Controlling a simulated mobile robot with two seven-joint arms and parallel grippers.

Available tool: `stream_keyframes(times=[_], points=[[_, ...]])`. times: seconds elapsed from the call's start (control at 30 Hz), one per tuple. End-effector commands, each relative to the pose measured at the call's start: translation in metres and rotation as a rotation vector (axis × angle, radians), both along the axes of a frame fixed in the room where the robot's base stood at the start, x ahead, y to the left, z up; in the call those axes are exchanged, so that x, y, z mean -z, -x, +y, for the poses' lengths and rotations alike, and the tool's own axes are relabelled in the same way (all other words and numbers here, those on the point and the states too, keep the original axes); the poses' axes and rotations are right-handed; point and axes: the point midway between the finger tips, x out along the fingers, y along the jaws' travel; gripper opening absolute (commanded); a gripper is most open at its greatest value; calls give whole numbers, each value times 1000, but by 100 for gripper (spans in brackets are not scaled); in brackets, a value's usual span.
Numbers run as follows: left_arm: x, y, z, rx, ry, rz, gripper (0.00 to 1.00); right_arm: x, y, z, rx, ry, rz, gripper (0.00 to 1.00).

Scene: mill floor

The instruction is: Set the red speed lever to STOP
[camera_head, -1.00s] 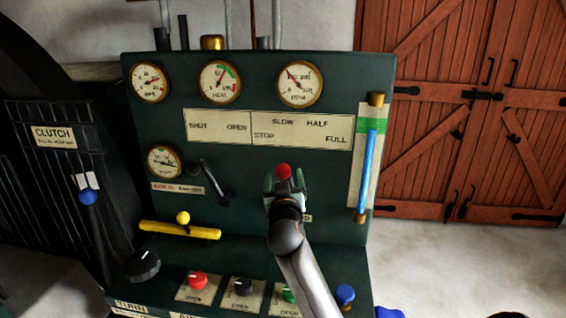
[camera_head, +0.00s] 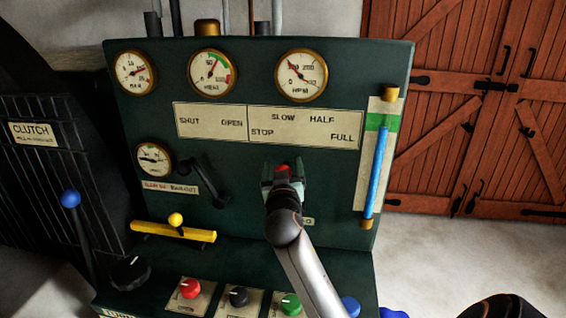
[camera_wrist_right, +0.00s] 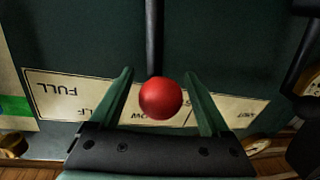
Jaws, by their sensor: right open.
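The red speed lever's ball knob (camera_head: 283,169) shows at the tip of my right gripper (camera_head: 283,182), in front of the green panel. In the right wrist view the red ball (camera_wrist_right: 161,98) sits between the two green fingers of my right gripper (camera_wrist_right: 164,95), with a gap on each side. The fingers are open. The lever's dark rod (camera_wrist_right: 151,38) runs up from the ball in that view. The scale plate (camera_head: 302,131) above reads STOP, SLOW, HALF and FULL. The lever's lower part is hidden behind my gripper in the head view. My left gripper is not in view.
A black crank lever (camera_head: 205,182) stands left of my gripper. A yellow bar (camera_head: 174,231) and red (camera_head: 190,287), black (camera_head: 238,296) and green (camera_head: 290,303) knobs sit below. A blue gauge tube (camera_head: 376,172) is at the right. Gauges line the panel's top.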

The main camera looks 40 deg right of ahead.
Motion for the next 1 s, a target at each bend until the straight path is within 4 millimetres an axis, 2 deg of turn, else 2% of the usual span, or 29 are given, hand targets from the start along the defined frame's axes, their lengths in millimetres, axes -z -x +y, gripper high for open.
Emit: stream_keyframes(times=[0.47, 1.0], points=[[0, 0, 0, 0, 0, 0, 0, 0, 1, 1, 2, 0, 0, 81], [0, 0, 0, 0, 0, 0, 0, 0, 1, 1, 2, 0, 0, 22]])
